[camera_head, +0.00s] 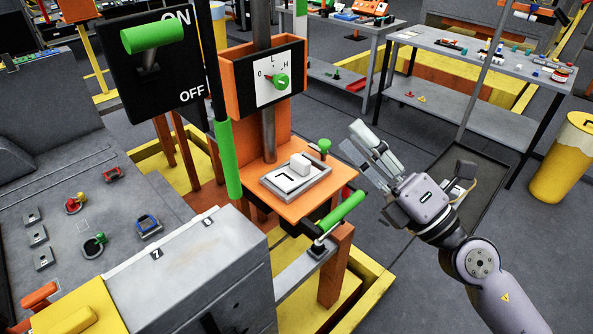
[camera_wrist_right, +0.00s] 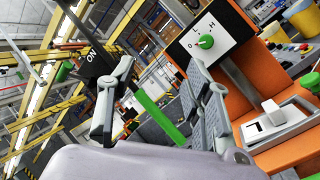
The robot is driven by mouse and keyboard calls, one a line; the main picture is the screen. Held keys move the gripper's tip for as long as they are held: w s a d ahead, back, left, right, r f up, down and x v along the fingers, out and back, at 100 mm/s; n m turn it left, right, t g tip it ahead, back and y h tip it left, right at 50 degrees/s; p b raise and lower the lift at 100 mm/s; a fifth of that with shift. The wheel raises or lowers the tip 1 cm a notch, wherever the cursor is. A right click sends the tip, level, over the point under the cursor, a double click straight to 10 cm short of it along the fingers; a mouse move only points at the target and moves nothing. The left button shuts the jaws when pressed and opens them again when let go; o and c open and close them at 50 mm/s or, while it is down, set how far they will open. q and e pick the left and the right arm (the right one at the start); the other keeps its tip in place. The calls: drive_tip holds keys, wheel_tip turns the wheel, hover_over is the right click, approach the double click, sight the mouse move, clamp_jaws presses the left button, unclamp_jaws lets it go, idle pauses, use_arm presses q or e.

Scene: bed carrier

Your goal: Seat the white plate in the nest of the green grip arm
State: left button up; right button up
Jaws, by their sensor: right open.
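A white plate-like piece with a raised white block (camera_head: 295,178) lies in a grey frame on the orange shelf (camera_head: 287,206); it also shows at the right of the wrist view (camera_wrist_right: 277,123). A green grip (camera_head: 341,211) sits on a metal arm in front of that shelf. A long green grip (camera_head: 228,160) hangs upright left of the shelf. I cannot tell which grip arm has the nest. My right gripper (camera_head: 363,142) is open and empty, right of the shelf and apart from it. Its spread fingers (camera_wrist_right: 160,85) show in the wrist view. My left gripper is out of view.
An orange-framed dial (camera_head: 275,83) stands behind the shelf, with an ON/OFF panel (camera_head: 180,75) to its left. A small green knob (camera_head: 324,146) rises at the shelf's back right corner. A grey console (camera_head: 75,190) fills the left.

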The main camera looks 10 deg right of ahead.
drive_tip(key=a+f+n+g+y, duration=0.1)
drive_tip(key=a+n+g, duration=0.25)
drive_tip(key=n, duration=0.25)
drive_tip(key=n+g+h, duration=0.4)
drive_tip(key=n+h, duration=0.2)
drive_tip(key=h, duration=0.1)
approach(305, 161)
drive_tip(key=p+x, duration=0.3)
drive_tip(key=p, duration=0.2)
drive_tip(key=shift+w+a, duration=0.15)
drive_tip(key=shift+a, duration=0.45)
drive_tip(key=p+x, duration=0.1)
drive_tip(key=x, duration=0.1)
drive_tip(key=p+x, duration=0.2)
drive_tip(key=x, duration=0.1)
drive_tip(key=shift+w+d, duration=0.2)
drive_tip(key=shift+d, duration=0.15)
drive_tip(key=shift+w+a+f, duration=0.15)
drive_tip(key=shift+w+f, duration=0.05)
